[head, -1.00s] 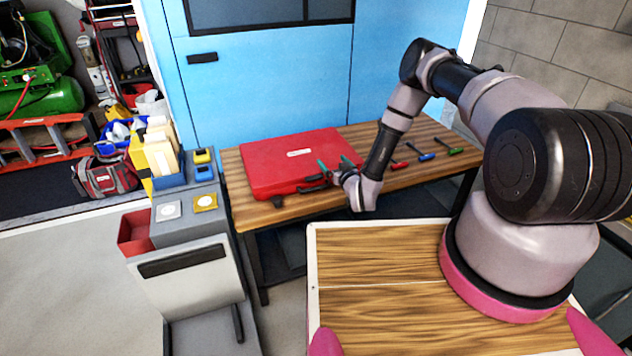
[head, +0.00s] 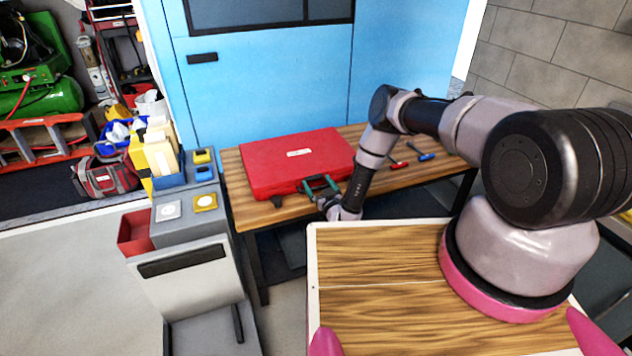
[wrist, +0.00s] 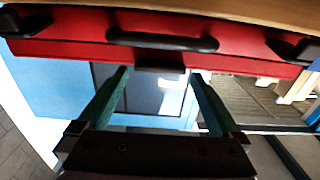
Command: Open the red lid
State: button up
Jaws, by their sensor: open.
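The red lid (head: 296,160) is the top of a red case lying shut on the wooden workbench, with a small white label on it. In the wrist view the case's red front (wrist: 180,52) shows upside down, with a black handle (wrist: 162,41) and a black latch (wrist: 292,47) near its right end. My gripper (head: 319,185), with green fingers, is at the front of the case, by the handle. In the wrist view my gripper (wrist: 160,78) is open, its two fingers apart below the handle in the picture, with nothing between them.
Red and blue-handled tools (head: 420,157) lie on the wooden workbench (head: 246,207) to the right of the case. A grey cart (head: 190,270) with a red bin (head: 136,232) stands to the left. A blue cabinet (head: 250,100) is behind the bench.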

jog(key=shift+x, duration=1)
jog(key=shift+c, duration=0.3)
